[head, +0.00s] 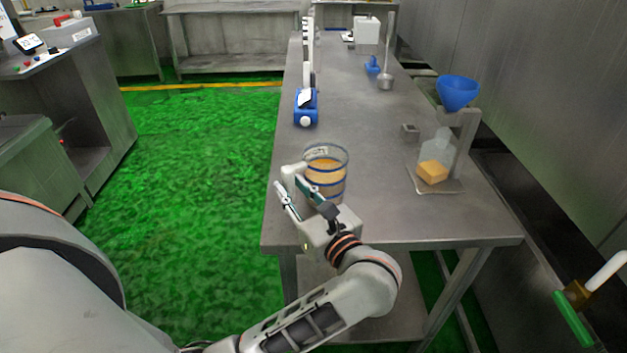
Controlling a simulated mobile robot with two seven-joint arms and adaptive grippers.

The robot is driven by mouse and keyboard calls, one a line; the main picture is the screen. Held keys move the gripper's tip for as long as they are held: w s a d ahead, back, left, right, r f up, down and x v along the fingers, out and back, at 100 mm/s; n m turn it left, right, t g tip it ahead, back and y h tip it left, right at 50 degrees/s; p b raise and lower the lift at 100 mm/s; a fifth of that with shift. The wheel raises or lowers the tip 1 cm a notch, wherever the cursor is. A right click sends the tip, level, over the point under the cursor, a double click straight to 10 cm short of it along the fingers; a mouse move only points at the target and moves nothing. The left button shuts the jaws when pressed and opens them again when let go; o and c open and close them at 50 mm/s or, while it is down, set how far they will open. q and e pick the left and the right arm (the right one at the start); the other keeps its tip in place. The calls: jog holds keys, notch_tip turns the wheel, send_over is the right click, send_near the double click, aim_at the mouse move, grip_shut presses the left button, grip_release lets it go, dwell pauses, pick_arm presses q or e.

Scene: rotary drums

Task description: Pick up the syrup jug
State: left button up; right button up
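The syrup jug (334,186) is a clear round vessel with blue bands and amber contents. It stands upright on the metal table (360,100) near its front left corner, with a pale handle (291,172) on its left side. My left gripper (295,190) is at the jug's near left side, its two fingers spread with the handle seemingly between them. I cannot tell whether a finger touches the jug; the gripper hides part of its lower front. My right gripper is not in view.
A blue and white device (306,107) stands behind the jug. A small metal block (410,131) is right of it. The table's middle is mostly clear.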

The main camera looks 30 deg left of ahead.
pick_arm(q)
jog(key=shift+x, duration=0.95)
grip_shut()
